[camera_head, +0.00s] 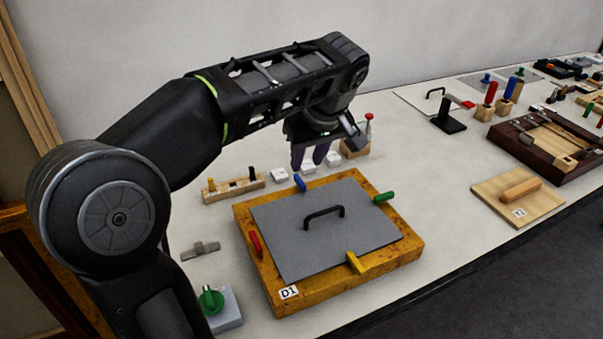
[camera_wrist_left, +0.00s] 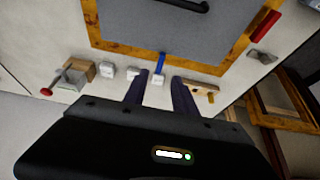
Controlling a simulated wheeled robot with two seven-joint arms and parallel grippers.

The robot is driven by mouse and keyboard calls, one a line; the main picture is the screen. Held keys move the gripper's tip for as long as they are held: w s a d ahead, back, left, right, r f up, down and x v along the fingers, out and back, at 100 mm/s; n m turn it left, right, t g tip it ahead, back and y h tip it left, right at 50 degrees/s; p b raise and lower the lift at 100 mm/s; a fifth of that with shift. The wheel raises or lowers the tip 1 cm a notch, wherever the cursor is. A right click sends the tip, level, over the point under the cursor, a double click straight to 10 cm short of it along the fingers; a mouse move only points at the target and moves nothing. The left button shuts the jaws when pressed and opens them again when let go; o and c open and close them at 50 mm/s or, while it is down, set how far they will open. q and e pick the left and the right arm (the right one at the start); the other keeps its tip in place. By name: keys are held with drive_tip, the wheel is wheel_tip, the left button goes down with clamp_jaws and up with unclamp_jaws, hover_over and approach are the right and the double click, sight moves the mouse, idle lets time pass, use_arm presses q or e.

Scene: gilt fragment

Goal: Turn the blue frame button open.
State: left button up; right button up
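The blue frame button (camera_head: 299,182) sits on the back side of the wooden frame (camera_head: 405,252). It points across the frame's border towards the grey panel (camera_head: 290,240), which has a black handle (camera_head: 323,211). Whether its tip overlaps the panel is hard to tell. Red (camera_head: 256,243), green (camera_head: 383,197) and yellow (camera_head: 355,262) buttons sit on the other sides. My left gripper (camera_head: 309,160) is just behind and above the blue button. In the left wrist view its fingers (camera_wrist_left: 161,92) are apart and empty, with the blue button (camera_wrist_left: 161,64) just ahead between them. My right gripper is out of view.
Small white blocks (camera_head: 308,167) stand behind the frame, close under my left gripper. A wooden peg strip (camera_head: 233,188) is to their left, and a block with a red-topped lever (camera_head: 355,147) to their right. A green knob (camera_head: 211,300) is at front left.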

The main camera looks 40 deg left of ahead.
sight(300, 181)
use_arm(q)
drive_tip(key=x, duration=0.7)
drive_tip(key=shift+a+f, duration=0.1)
drive_tip(key=shift+f, duration=0.2)
clamp_jaws()
idle(0.4)
